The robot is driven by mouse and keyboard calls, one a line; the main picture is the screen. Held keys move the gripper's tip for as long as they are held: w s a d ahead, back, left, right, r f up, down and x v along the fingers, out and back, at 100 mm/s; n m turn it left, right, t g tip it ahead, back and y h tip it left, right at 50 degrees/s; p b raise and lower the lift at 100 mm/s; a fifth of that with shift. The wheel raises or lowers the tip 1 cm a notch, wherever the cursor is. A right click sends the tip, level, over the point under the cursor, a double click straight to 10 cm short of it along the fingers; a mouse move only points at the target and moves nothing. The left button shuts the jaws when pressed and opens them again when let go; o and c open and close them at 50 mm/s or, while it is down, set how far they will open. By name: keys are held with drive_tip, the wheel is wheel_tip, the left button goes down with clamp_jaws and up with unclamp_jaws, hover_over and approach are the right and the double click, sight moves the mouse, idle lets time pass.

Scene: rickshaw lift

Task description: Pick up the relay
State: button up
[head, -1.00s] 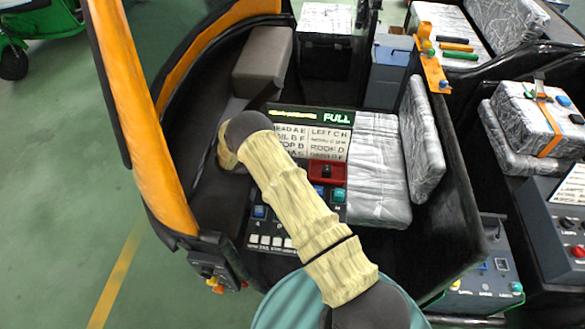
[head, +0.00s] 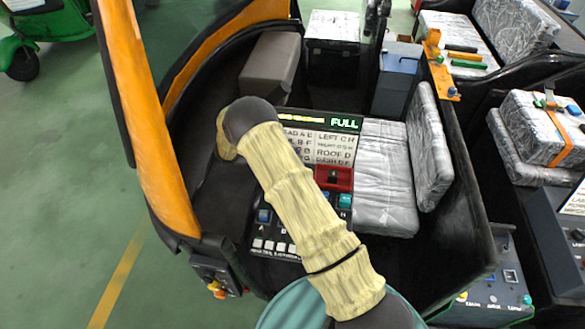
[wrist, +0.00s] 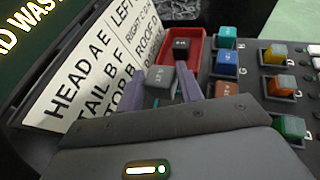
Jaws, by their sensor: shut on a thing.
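In the wrist view my gripper (wrist: 163,80) has two purple fingers shut on a small grey relay (wrist: 160,76) with faint markings. A red tray (wrist: 196,62) lies just beyond the fingers and holds a black block (wrist: 181,46). In the head view the red tray (head: 345,180) sits on the panel beside my arm. My fingers and the grey relay are hidden in the head view. I cannot tell how high the grey relay is above the panel.
Teal (wrist: 227,43), blue (wrist: 226,63) and red (wrist: 226,91) blocks stand in a column right of the tray. Orange (wrist: 274,53) and green (wrist: 291,127) blocks sit farther right. A label board (wrist: 85,85) slopes at left.

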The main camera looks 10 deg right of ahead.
wheel_tip(320, 180, up, 4)
drive_tip(key=shift+s+d+f+b, duration=0.1)
drive_tip(key=shift+d+b, duration=0.05)
drive_tip(key=shift+b, duration=0.2)
idle(0.4)
